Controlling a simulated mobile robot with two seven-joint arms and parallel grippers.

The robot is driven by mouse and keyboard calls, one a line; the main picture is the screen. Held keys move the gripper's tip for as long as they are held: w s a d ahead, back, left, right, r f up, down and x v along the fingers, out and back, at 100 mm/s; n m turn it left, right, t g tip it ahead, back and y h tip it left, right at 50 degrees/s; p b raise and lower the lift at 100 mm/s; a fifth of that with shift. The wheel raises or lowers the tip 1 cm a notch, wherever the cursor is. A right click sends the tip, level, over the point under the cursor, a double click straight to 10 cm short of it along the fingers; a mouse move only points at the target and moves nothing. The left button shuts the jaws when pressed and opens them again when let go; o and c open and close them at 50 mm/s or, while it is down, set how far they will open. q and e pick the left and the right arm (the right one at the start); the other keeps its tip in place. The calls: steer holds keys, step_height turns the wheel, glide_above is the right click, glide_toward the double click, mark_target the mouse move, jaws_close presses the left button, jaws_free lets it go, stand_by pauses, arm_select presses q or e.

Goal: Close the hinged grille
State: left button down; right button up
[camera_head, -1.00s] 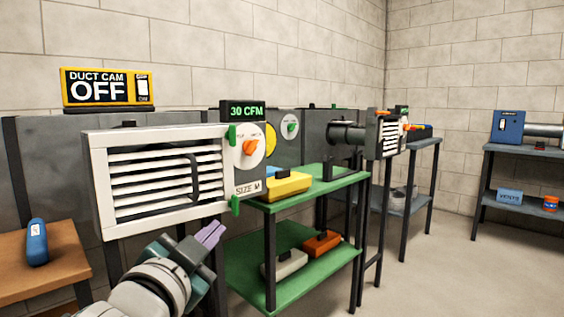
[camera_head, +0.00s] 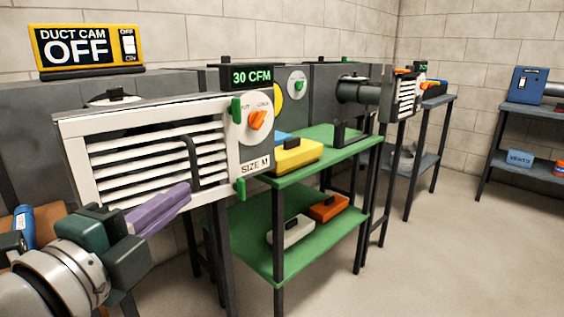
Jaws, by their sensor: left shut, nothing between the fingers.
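The hinged grille (camera_head: 110,166) is a white frame with white slats and a dark curved handle (camera_head: 191,160) near its right side. It stands on the left of the view, and green hinge-like pieces (camera_head: 236,108) show at its right edge. Whether it sits flush with the duct behind cannot be told for sure. My left gripper (camera_head: 186,192) has purple fingers, shut and empty, in front of the grille's lower part, pointing right. Whether the fingers touch the grille is unclear. My right gripper is not in view.
An orange dial (camera_head: 257,121) and a "30 CFM" display (camera_head: 251,77) are right of the grille. A green shelf (camera_head: 345,150) holds a yellow case (camera_head: 297,154). The "DUCT CAM OFF" sign (camera_head: 87,50) stands behind. Floor at right is clear.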

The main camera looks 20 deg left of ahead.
mark_target(192, 167)
arm_select(q)
steer(key=shift+w+a+f, duration=0.1)
steer(key=shift+w+a, duration=0.5)
steer(key=shift+w, duration=0.45)
steer(key=shift+w+a+r, duration=0.1)
steer(key=shift+w+a, duration=0.45)
steer(key=shift+w, duration=0.55)
steer(key=shift+w+a+f, duration=0.1)
steer(key=shift+w+a, duration=0.5)
steer(key=shift+w, duration=0.45)
steer(key=shift+w+a+n+y, duration=0.6)
steer(key=shift+w+n+y, duration=0.2)
steer(key=shift+y, duration=0.4)
